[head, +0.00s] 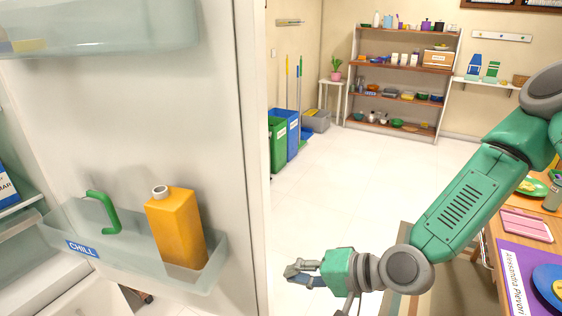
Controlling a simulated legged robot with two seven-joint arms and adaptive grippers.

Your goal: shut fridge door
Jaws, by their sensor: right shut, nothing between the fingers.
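The fridge door (190,120) stands open and fills the left of the head view, its inner side facing me. Its lower bin (75,230) has a blue CHILL label and holds an orange carton (176,228) and a green hooked thing (104,212). Part of the fridge's inside shelves (22,220) shows at the far left edge. My right gripper (290,271) is shut and empty, just right of the door's edge, low in the view. I cannot tell if it touches the door. My left gripper is not in view.
A table (488,250) with a purple mat and plates stands at the right, under my right arm. Green and blue bins (293,134) stand behind the door. A stocked shelf unit (398,97) is at the back wall. The white floor between is clear.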

